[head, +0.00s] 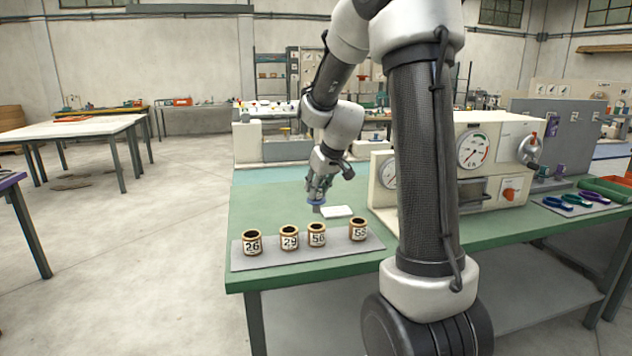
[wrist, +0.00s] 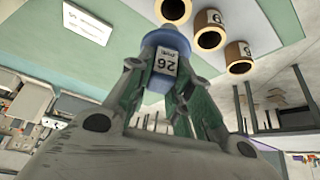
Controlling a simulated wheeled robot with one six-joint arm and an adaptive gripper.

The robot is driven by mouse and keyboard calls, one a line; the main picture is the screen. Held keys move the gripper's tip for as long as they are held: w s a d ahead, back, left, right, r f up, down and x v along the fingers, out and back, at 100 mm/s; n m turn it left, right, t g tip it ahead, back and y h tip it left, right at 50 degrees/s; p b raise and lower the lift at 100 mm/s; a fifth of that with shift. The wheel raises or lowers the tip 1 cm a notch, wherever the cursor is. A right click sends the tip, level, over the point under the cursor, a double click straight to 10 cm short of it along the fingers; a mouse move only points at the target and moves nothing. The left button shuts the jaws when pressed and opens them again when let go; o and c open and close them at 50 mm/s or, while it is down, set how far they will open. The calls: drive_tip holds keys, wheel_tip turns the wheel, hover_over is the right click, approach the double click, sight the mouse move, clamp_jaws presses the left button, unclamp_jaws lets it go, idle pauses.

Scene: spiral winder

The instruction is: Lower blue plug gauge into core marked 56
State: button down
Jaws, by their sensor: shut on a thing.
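My gripper (head: 319,190) is shut on the blue plug gauge (head: 317,204), which hangs below the fingers above the bench. In the wrist view the gauge (wrist: 164,64) sits between the fingertips (wrist: 163,85) and bears a white label that looks like 26. The core marked 56 (head: 317,234) stands upright on a grey mat (head: 295,260), third from the left. In the head view, the gauge is above it in the picture, apart from it. Three cores show in the wrist view beyond the gauge; I cannot tell which is 56.
Cores marked 26 (head: 252,242) and 29 (head: 289,238) stand left of core 56; another (head: 358,229) stands to its right. A white card (head: 337,211) lies behind them. The winder machine (head: 475,165) stands to the right. Green bench top is clear at left.

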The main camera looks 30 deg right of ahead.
sight(319, 206)
drive_tip(key=shift+f, duration=4)
drive_tip(key=c, duration=1.2)
unclamp_jaws()
